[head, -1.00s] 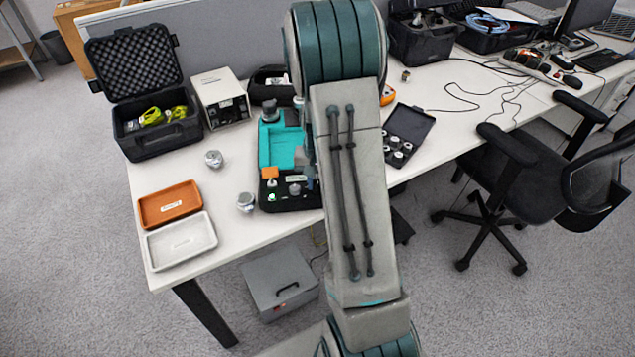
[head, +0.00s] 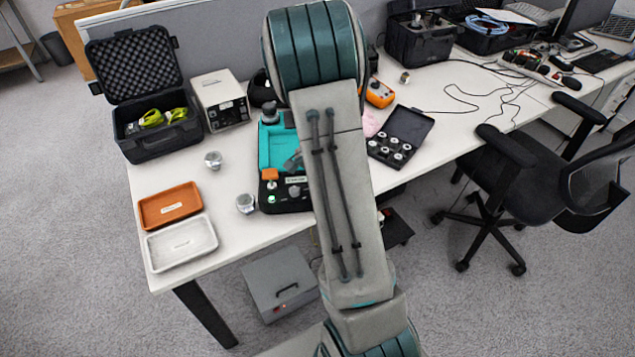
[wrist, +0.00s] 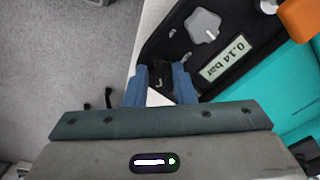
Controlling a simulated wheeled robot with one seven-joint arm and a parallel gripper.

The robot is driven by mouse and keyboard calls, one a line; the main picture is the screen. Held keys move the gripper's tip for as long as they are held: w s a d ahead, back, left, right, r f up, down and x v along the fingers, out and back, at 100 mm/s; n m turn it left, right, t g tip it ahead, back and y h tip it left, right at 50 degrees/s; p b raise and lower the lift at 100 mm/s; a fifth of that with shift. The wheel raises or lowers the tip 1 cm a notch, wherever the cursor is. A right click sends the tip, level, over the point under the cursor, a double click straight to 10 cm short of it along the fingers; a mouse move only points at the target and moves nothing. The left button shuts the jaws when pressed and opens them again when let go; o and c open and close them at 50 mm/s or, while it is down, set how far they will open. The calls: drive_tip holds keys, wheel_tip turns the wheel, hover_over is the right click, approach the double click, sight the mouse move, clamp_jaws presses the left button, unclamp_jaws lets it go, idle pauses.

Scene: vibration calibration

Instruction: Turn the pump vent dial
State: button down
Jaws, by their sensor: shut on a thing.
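The pump (head: 271,203) is a black unit with a teal bay, on the desk. In the wrist view its black panel (wrist: 235,35) carries a grey lobed knob (wrist: 203,25) with small white marks beside it and a "0.14 bar" readout (wrist: 228,57). The knob also shows in the head view (head: 294,191). My gripper (wrist: 160,86) has its blue fingers at the panel's corner, apart from the grey knob. They are shut on a dark part (wrist: 162,74), mostly hidden; I cannot tell whether it is a dial. My arm hides the pump's right side in the head view.
An orange tray (head: 144,214) and a pale tray (head: 153,256) lie to the left. Two metal pieces (head: 213,160) (head: 246,203) stand beside the pump. An open black case (head: 150,146) and a beige instrument (head: 216,86) are behind. The desk's front edge is close.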

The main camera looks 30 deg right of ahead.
idle(0.3)
drive_tip(key=c, duration=1.2)
unclamp_jaws()
wheel_tip(320, 180, up, 14)
drive_tip(key=shift+a, duration=0.1)
drive_tip(key=s+a+r+n+t, duration=0.1)
drive_tip(key=s+a+r+n, duration=0.1)
drive_tip(key=s+a+n, duration=0.4)
drive_tip(key=s+a+r+n+t, duration=0.1)
drive_tip(key=s+a+r+n, duration=0.2)
drive_tip(key=s+a+n, duration=0.4)
drive_tip(key=shift+s+a+r+t, duration=0.25)
drive_tip(key=shift+s+a+t, duration=0.15)
drive_tip(key=shift+s, duration=2.6)
